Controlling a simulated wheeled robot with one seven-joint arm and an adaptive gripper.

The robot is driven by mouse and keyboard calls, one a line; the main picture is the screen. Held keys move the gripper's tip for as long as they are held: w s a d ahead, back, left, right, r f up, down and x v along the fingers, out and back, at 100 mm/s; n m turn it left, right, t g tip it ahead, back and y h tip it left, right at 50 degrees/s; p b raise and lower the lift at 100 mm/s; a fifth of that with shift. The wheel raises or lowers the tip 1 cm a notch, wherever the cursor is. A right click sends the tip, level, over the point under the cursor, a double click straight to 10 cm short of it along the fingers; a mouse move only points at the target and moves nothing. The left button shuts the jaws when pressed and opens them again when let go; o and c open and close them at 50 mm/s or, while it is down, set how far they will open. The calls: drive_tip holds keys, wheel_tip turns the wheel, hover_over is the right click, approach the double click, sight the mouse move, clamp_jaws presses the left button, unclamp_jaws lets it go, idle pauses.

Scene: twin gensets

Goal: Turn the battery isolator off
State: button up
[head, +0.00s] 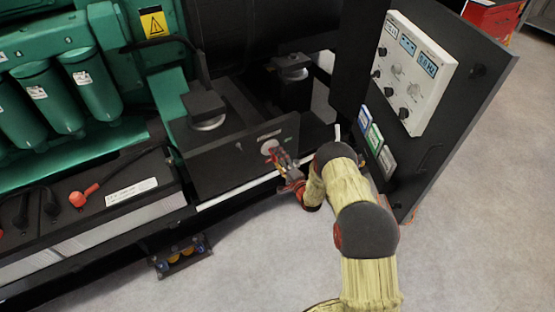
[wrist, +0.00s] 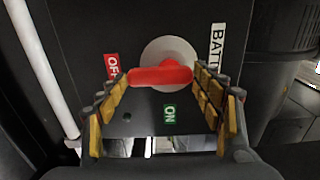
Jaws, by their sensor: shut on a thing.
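The battery isolator has a red handle (wrist: 160,75) on a round pale plate (wrist: 172,50), set in a dark panel. In the wrist view the handle lies nearly level across the picture, its left end close to the red OFF label (wrist: 112,66). The green ON label (wrist: 170,113) is below it. My gripper (wrist: 163,78) is shut on the handle, with one finger at each end. In the head view my gripper (head: 281,160) is at the panel, and the isolator plate (head: 269,146) shows just beyond it; the handle is mostly hidden there.
An open cabinet door (head: 455,110) with a pale control panel (head: 412,70) stands to the right of my arm. Green filters (head: 88,80) and a battery (head: 110,195) with a red terminal cap are at the left. Grey floor is clear at the lower right.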

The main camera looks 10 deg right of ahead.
drive_tip(key=o, duration=1.1)
drive_tip(key=shift+o, duration=0.3)
drive_tip(key=shift+s, duration=0.1)
drive_tip(key=v, duration=1.1)
drive_tip(key=shift+s, duration=0.35)
drive_tip(key=shift+d, duration=0.15)
